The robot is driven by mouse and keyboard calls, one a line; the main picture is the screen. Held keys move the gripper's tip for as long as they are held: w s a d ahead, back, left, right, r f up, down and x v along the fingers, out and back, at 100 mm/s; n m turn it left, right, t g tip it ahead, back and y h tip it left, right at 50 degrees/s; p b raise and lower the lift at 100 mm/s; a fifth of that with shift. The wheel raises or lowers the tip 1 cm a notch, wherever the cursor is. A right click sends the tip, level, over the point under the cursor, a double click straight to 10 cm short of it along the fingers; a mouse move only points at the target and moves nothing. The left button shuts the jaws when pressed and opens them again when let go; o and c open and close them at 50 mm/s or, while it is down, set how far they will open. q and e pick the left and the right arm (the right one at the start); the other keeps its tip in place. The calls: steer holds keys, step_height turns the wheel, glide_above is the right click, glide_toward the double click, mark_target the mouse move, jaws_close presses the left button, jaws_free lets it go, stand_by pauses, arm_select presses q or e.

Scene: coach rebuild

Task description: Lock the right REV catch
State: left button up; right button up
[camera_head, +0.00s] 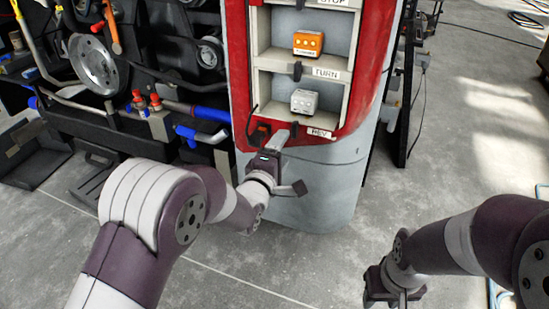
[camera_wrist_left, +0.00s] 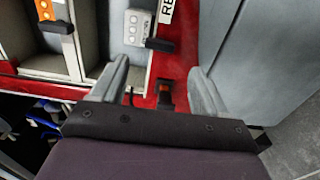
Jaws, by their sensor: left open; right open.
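A red lamp panel (camera_head: 368,88) holds shelves with lamps. Its lowest edge carries a REV label (camera_head: 321,133), partly seen in the left wrist view (camera_wrist_left: 167,10). A small dark catch with an orange-red mark (camera_head: 262,129) sits left of that label. It also shows in the left wrist view (camera_wrist_left: 164,92), between my left gripper's fingers and beyond them, apparently untouched. My left gripper (camera_head: 277,141) is open and empty, just in front of the panel's lower edge. My right gripper (camera_head: 395,293) is open and low at the right, over the floor, away from the panel.
A white lamp (camera_head: 304,102) sits above the REV label, with a black tab (camera_head: 294,129) at the shelf edge below it. An orange lamp (camera_head: 308,43) stands above the TURN label. Machinery with pipes fills the left.

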arm_select(q)
steer(key=v, duration=0.5)
steer(key=shift+s+a, duration=0.1)
steer(key=shift+s, duration=0.05)
steer(key=s+a+f+m+g+y, duration=0.45)
steer(key=s+f+m+g, duration=0.45)
steer(key=f+m, duration=0.3)
steer(key=s+a+f+m+g, duration=0.1)
steer(key=s+a+m+g, duration=0.45)
steer(key=s, duration=0.85)
steer(key=a+r+n+g+y+p, duration=0.1)
steer(key=a+r+n+p, duration=0.1)
steer(key=r+p, duration=2.5)
steer(key=shift+s+a+r+n, duration=0.2)
steer(key=shift+a+r+n, duration=0.15)
steer(key=shift+a+r, duration=0.4)
